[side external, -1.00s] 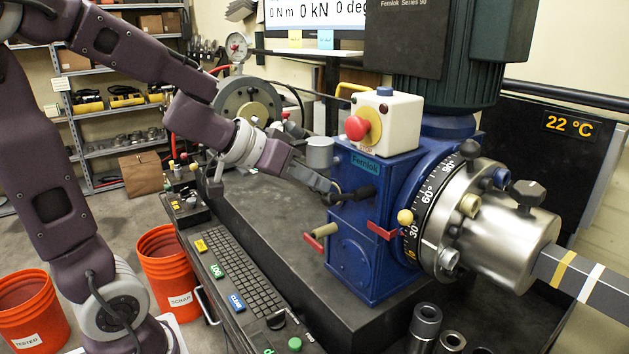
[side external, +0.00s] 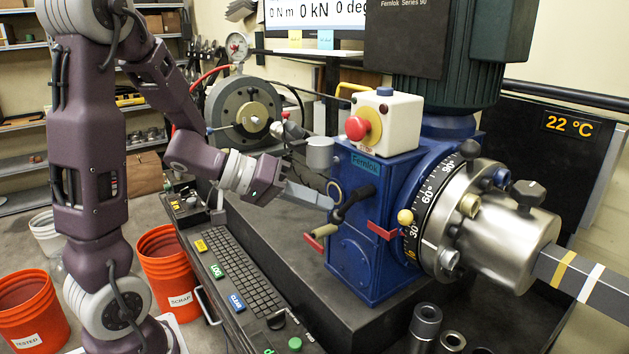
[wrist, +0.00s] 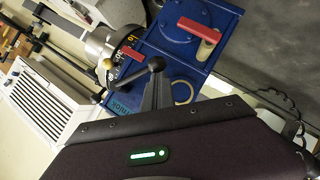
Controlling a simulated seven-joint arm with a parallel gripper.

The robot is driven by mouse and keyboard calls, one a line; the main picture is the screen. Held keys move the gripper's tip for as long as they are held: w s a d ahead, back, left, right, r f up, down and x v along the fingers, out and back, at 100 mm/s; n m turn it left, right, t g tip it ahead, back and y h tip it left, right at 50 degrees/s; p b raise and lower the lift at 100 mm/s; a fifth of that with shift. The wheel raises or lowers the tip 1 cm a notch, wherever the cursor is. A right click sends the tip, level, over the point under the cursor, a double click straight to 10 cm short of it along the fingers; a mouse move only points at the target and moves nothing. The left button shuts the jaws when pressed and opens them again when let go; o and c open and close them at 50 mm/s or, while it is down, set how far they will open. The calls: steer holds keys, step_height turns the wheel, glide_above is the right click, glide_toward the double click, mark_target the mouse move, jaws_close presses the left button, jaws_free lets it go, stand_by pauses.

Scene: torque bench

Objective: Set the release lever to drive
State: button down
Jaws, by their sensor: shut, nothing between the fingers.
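The blue Femlok housing (side external: 365,265) stands on the dark bench. A black lever with a rounded end (side external: 353,203) is on its near face, slanting up to the right; it also shows in the wrist view (wrist: 138,76). I take it for the release lever; no drive mark is readable. My gripper (side external: 328,203) is shut and empty, its tips beside the lever's lower left end. In the wrist view my gripper (wrist: 157,78) reaches up to the lever's rounded end and overlaps it; I cannot tell whether they touch.
A red handle (side external: 321,234) sticks out low on the housing, and a red flag-shaped lever (side external: 383,230) is beside the degree dial. A red stop button (side external: 357,128) sits on top. A keyboard (side external: 242,283) lies in front, with orange bins (side external: 168,265) at left.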

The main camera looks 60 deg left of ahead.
steer(key=d+f+n+h, duration=0.1)
steer(key=f+n+t+h, duration=0.1)
steer(key=shift+d+f+n+h, duration=0.25)
steer(key=shift+d+n+h, duration=0.05)
steer(key=shift+d, duration=0.05)
steer(key=shift+d+f+n+t+h, duration=0.3)
steer(key=shift+d+f+n+h, duration=0.15)
steer(key=shift+d+n+h, duration=0.4)
steer(key=shift+s, duration=0.1)
steer(key=v, duration=1)
steer(key=shift+r, duration=0.1)
